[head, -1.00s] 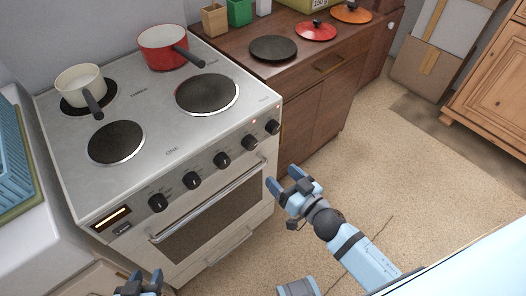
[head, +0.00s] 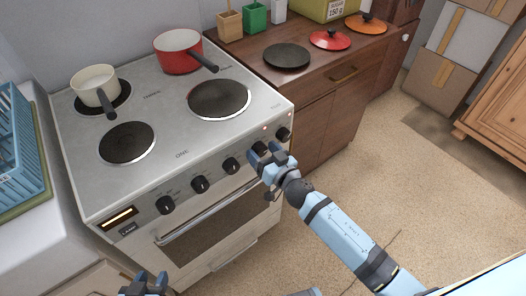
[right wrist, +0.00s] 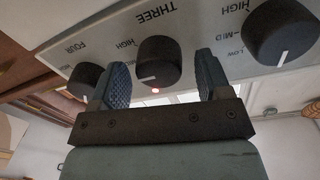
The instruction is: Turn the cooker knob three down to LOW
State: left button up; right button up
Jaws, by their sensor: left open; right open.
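The cooker knob three (head: 260,148) is a black round knob on the cooker's front panel. My right gripper (head: 265,156) is open at the panel. In the right wrist view its fingers (right wrist: 163,76) stand either side of the knob with gaps; whether they reach around it is unclear. My left gripper (head: 144,284) is open and empty at the bottom edge, away from the panel.
Neighbouring knobs, knob two (right wrist: 280,34) and knob four (right wrist: 86,80), flank the fingers. The oven handle (head: 208,210) runs below the panel. A cream pan (head: 97,84) and a red pan (head: 178,52) stand on the hob. Open floor (head: 400,170) lies to the right.

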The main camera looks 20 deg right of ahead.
jog(key=shift+w, duration=0.1)
jog(key=c, duration=0.9)
jog(key=shift+n, duration=0.4)
jog(key=n, duration=0.3)
jog(key=shift+a+n, duration=0.1)
jog(key=shift+n, duration=0.3)
jog(key=shift+f+n+b, duration=0.1)
jog(key=shift+n+b, duration=0.25)
jog(key=shift+n, duration=1.95)
jog(key=o, duration=0.9)
